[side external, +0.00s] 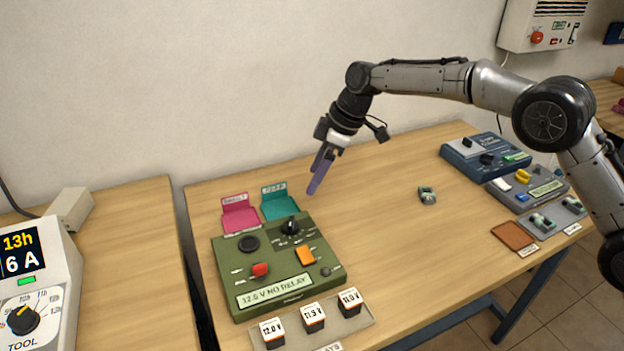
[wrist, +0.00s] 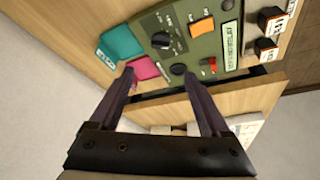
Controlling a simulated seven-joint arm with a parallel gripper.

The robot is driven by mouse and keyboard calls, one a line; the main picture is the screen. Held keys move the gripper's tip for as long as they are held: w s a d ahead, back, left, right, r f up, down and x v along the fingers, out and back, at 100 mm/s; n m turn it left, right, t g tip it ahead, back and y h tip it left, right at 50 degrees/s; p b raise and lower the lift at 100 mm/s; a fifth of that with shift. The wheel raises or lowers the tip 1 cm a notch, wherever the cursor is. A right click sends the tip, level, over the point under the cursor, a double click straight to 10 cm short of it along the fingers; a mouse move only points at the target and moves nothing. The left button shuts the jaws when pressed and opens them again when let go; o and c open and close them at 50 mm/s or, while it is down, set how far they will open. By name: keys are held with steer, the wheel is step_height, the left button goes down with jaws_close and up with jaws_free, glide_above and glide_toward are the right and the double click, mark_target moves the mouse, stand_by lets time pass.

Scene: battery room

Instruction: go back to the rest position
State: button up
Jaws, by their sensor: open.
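My gripper (side external: 316,181) hangs in the air behind and above the green test box, its purple fingers pointing down. In the wrist view my gripper (wrist: 167,85) shows two fingers spread apart with nothing between them. The green test box (side external: 228,291) is labelled "12.0 V NO RELAY" and carries a black dial, a red switch and an orange switch. It also shows at the top of the wrist view (wrist: 203,58). Nothing touches the fingers in either view.
A pink tray (side external: 240,217) and a teal tray (side external: 279,206) stand behind the box. Several labelled relays sit in a front rack (side external: 350,331). A small grey part (side external: 427,196) lies alone on the table. Blue and grey devices (side external: 485,156) stand at right.

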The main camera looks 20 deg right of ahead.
stand_by(0.4)
steer(key=s+d+r+m+t, duration=0.15)
steer(key=s+d+r, duration=0.35)
steer(key=r, duration=0.5)
steer(key=s+d+r+t, duration=0.2)
steer(key=s+d+r, duration=0.35)
steer(key=r, duration=0.45)
steer(key=s+d+r+m+h, duration=0.1)
steer(key=s+d+m, duration=0.15)
steer(key=s, duration=0.35)
steer(key=s+d+r+m+h, duration=0.1)
steer(key=s+d, duration=0.3)
steer(key=s, duration=0.3)
steer(key=s+d+f+m+h, duration=0.1)
steer(key=s+d+f+m, duration=0.2)
steer(key=s+f, duration=0.4)
steer(key=s+d+f+m+h, duration=0.1)
steer(key=s+d+f+m, duration=0.2)
steer(key=s+f, duration=0.4)
steer(key=s+m, duration=0.1)
steer(key=s, duration=0.3)
steer(key=shift+s+f, duration=0.2)
